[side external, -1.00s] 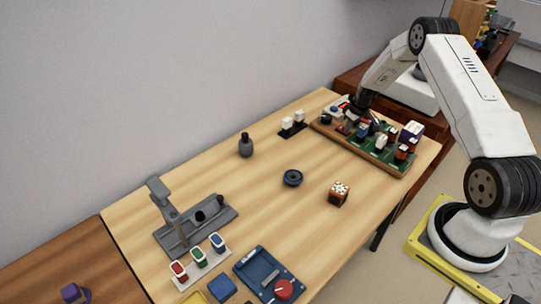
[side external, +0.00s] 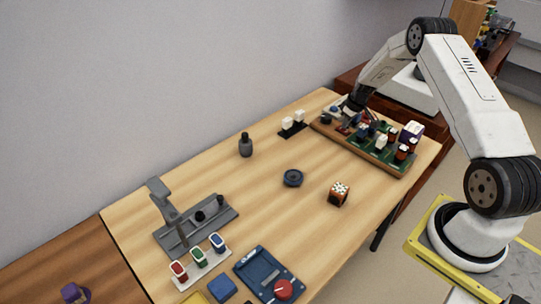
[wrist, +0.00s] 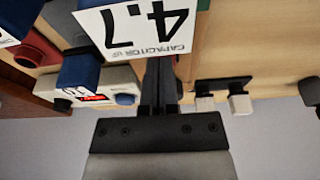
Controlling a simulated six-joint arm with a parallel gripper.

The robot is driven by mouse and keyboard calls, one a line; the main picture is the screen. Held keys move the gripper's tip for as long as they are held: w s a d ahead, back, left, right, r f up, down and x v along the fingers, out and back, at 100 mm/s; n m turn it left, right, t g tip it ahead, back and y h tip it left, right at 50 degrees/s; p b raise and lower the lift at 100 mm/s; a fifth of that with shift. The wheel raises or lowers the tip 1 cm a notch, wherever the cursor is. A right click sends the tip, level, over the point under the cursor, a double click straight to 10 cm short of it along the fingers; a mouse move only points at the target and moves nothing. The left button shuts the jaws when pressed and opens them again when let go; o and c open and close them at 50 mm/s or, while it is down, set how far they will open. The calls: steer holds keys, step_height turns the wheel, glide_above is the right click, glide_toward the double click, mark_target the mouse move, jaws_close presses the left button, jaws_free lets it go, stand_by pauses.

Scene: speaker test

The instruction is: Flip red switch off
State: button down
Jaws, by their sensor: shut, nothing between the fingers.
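A white box (wrist: 125,80) in the wrist view carries a small red switch-like part (wrist: 95,98) with pale marks and a blue knob (wrist: 125,99). A dark blue block partly covers the red part, and I cannot tell its on or off position. My gripper (wrist: 160,68) is shut and empty, right of this box, its tips partly hidden by a white capacitor label (wrist: 140,25). In the side view my gripper (side external: 349,118) is at the far end of the component board (side external: 345,139). A separate red rocker (side external: 178,271) stands at the lower left, far from my gripper.
A small black base with white blocks (side external: 293,124) is left of the board. A dark bottle (side external: 245,146), a round dark disc (side external: 293,178) and a dotted cube (side external: 338,193) stand mid-table.

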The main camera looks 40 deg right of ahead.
steer(key=shift+s+r, duration=0.1)
steer(key=shift+r, duration=0.5)
steer(key=s+v, duration=0.2)
steer(key=v, duration=1)
steer(key=shift+s+f, duration=0.25)
steer(key=shift+s, duration=0.05)
steer(key=s+a+r, duration=0.1)
steer(key=a+r, duration=0.2)
steer(key=a, duration=0.8)
steer(key=s+a+r, duration=0.1)
steer(key=a+r, duration=0.1)
steer(key=a, duration=0.8)
steer(key=s+a, duration=1.1)
steer(key=a, duration=0.2)
steer(key=shift+a+r, duration=0.15)
steer(key=shift+r, duration=0.3)
steer(key=shift+w, duration=0.2)
stand_by(0.8)
